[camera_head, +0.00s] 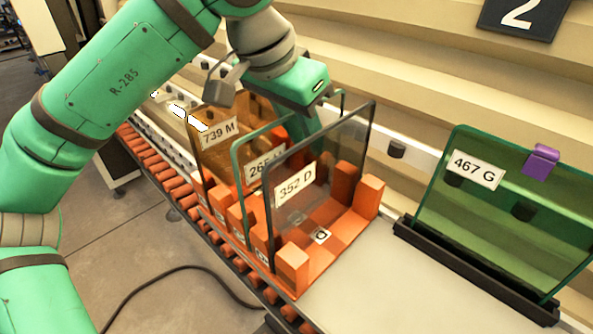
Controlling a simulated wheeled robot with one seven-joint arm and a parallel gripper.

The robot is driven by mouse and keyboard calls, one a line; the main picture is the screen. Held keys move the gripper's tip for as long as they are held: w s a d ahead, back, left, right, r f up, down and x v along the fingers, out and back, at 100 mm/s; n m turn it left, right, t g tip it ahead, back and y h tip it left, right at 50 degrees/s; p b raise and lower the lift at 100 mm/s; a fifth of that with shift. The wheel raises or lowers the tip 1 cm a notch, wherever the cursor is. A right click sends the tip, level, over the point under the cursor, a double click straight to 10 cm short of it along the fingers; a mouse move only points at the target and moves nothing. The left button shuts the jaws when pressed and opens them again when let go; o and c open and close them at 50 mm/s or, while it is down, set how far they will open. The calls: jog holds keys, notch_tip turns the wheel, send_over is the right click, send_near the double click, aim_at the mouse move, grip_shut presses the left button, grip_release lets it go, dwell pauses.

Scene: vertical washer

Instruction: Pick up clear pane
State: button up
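Three panes stand upright in an orange slotted rack (292,271). The amber pane labelled 739 M (236,158) is at the back left. The clear pane (240,172) with a green edge, its label starting 265, is in the middle. The smoky grey pane labelled 352 D (335,150) is in front and partly covers the clear one. My gripper (312,135) points down at the far upper side of the panes, seen partly through the grey pane. Its fingertips are hidden or blurred, so I cannot tell whether it touches the clear pane.
A green pane labelled 467 G (500,215) with a purple clip (542,160) stands in a black holder (470,272) at the right. The pale surface (385,290) between rack and holder is clear. The rack sits on an orange roller conveyor (180,190). A ribbed beige wall rises behind.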

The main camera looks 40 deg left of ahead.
jog(key=shift+s, duration=0.1)
grip_shut()
dwell(1.3)
